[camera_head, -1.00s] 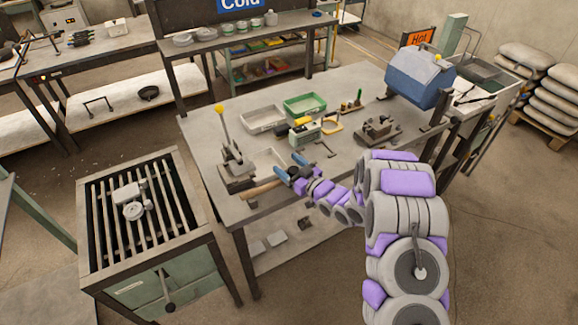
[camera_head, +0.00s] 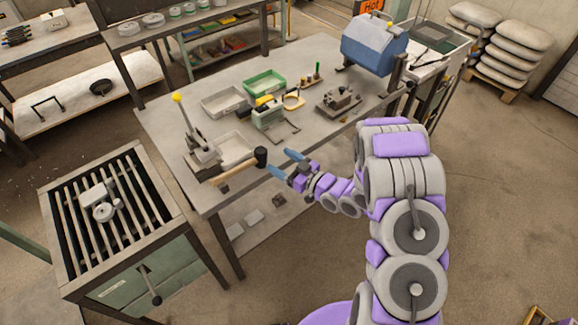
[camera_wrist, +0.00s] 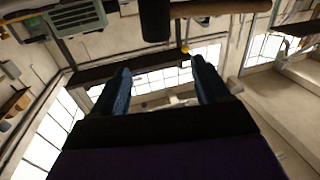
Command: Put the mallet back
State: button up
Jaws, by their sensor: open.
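The mallet (camera_head: 238,171) has a wooden handle and a black head. It lies along the front edge of the workbench (camera_head: 215,197), head to the right. In the wrist view its black head (camera_wrist: 154,20) shows at the top, beyond my fingertips, with part of the handle beside it. My gripper (camera_head: 279,161) is just right of the mallet head, apart from it, with its blue fingers spread and empty. The open fingers also show in the wrist view (camera_wrist: 158,66).
A lever press with a yellow knob (camera_head: 190,125) and a grey tray (camera_head: 240,150) stand behind the mallet. A green tray (camera_head: 264,82), a blue box (camera_head: 374,45) and small tools are farther back. A slatted-top green cabinet (camera_head: 155,270) stands at left.

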jog(key=w+d+r+m+g+h, duration=0.1)
jog(key=w+d+r+m+h, duration=0.2)
jog(key=d+h, duration=0.7)
jog(key=s+d+r+m+g+h, duration=0.2)
jog(key=s+d+r+g+h, duration=0.15)
jog(key=s+d+r, duration=0.4)
jog(key=s+a+r+m+g, duration=0.1)
jog(key=s+a+r+g, duration=0.1)
jog(key=s, duration=1)
jog(key=s+a+r+m+g, duration=0.2)
jog(key=s+r+g, duration=0.1)
jog(key=s, duration=1)
jog(key=s+a+r+m+g, duration=0.2)
jog(key=s+a+r+g, duration=0.1)
jog(key=s, duration=0.9)
jog(key=shift+s+g, duration=0.25)
jog(key=shift+g, duration=0.5)
